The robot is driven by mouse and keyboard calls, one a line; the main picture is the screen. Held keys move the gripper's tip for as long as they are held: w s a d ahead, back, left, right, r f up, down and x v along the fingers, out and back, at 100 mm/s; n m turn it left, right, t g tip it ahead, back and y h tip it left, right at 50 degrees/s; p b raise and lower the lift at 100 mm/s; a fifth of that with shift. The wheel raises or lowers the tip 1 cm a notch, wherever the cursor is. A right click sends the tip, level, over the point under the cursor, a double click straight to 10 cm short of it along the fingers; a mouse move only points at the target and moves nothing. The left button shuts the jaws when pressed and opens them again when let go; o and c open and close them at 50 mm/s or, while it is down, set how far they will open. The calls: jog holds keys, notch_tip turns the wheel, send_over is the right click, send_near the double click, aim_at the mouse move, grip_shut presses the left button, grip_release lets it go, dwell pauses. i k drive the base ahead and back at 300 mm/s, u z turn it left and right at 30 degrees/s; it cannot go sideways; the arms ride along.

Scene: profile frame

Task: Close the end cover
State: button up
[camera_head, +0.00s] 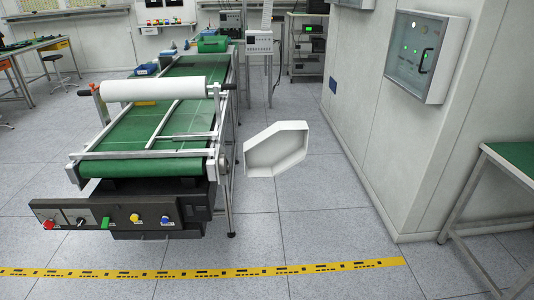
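A white, angular, shallow shell with a raised rim, which looks like the end cover (278,150), stands out at the right side of the conveyor machine (90,218). Its hollow inner side faces me, and it sits clear of the floor. Its left edge is near the machine's side frame; I cannot tell how it is joined there. The machine has a green belt, a white roll (153,89) across the top and a dark control panel at the front. My gripper is not in view.
A grey control box (419,55) hangs on the wall at the right, and a green-topped table (515,157) stands at the right edge. Yellow tape (200,273) crosses the floor in front of the machine. The floor between machine and wall is clear.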

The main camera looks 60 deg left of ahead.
aim_at(281, 146)
jog(key=u, duration=2.4)
jog(key=i, duration=1.45)
jog(key=z, duration=0.6)
jog(key=i, duration=2.05)
jog(key=z, duration=0.1)
